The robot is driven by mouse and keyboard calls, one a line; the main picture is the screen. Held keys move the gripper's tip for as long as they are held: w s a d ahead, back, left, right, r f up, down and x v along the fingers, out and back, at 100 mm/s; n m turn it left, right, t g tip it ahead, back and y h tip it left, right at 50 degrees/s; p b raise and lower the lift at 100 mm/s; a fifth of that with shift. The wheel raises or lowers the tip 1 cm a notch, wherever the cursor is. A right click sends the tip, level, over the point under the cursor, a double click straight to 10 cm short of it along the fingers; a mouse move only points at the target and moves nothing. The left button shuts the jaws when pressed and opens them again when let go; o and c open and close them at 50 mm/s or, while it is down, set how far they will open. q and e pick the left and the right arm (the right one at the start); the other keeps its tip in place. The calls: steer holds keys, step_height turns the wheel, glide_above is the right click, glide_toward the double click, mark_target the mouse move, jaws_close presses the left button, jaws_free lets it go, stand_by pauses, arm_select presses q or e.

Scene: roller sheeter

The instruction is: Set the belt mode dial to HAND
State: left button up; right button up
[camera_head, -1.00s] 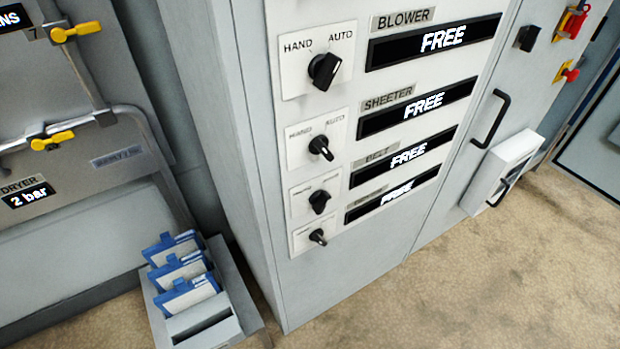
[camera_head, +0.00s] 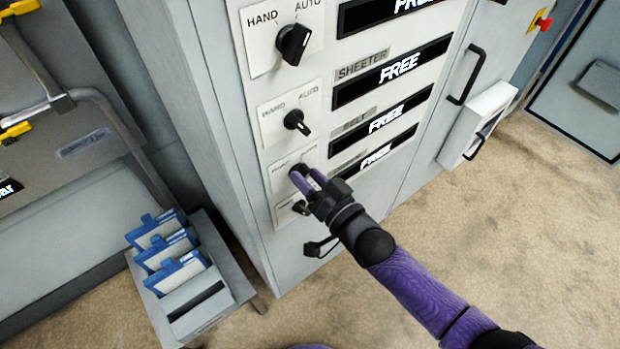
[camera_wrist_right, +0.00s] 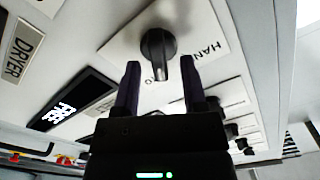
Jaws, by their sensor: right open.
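The belt mode dial (camera_head: 297,170) is a small black knob on a white plate, third down in the column on the grey cabinet. My right gripper (camera_head: 306,180) is at it, coming from the lower right, and its purple fingers partly hide knob and plate. In the right wrist view a black knob (camera_wrist_right: 158,45) stands just beyond the open, empty fingers (camera_wrist_right: 160,72). Its grip bar extends between the fingertips, over the AUTO lettering, with HAND to the right. I cannot tell whether the fingers touch it. My left gripper is not in view.
The sheeter dial (camera_head: 297,121) and blower dial (camera_head: 293,43) are above; the bottom dial (camera_head: 300,207) is close below my fingers. Displays reading FREE (camera_head: 386,121) line the right. A door handle (camera_head: 466,75) sticks out farther right. A grey rack (camera_head: 215,312) holds blue-edged cards at lower left.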

jaws_close()
stand_by(0.5)
steer(key=n, duration=0.3)
steer(key=shift+r+p, duration=0.1)
steer(key=shift+p, duration=0.25)
steer(key=n, duration=0.8)
steer(key=shift+s+a+n+p, duration=0.25)
steer(key=shift+a+n+p, duration=0.05)
steer(key=shift+p, duration=0.05)
steer(key=shift+n, duration=0.3)
jaws_free()
